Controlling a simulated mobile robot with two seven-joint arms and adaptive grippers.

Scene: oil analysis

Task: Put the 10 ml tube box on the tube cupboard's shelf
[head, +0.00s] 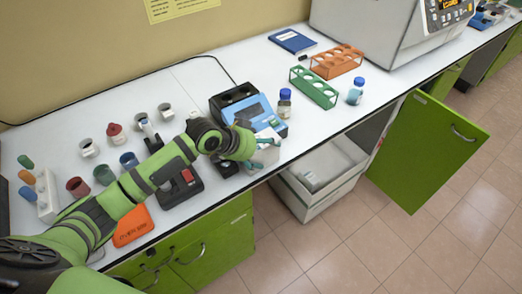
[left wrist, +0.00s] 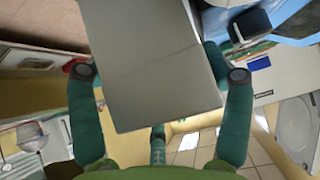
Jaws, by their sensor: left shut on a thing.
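My left gripper (head: 268,143) is shut on a pale grey box (head: 264,158), which I take to be the 10 ml tube box. The hand and box are at the front edge of the counter, beside a blue-topped device. In the left wrist view the box (left wrist: 160,65) fills the space between the teal fingers, tilted, with a plain side facing the camera; no label is readable. Below the counter, a cupboard with its green door (head: 430,150) swung open shows white shelf-like surfaces (head: 322,180). Its inside is partly hidden by the counter. My right gripper is not in view.
The blue-topped device (head: 255,112) and a blue-capped bottle (head: 285,103) stand close to the hand. Green (head: 313,88) and orange (head: 338,61) racks stand farther right, with another bottle (head: 355,91) near the edge. The floor before the cupboard is clear.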

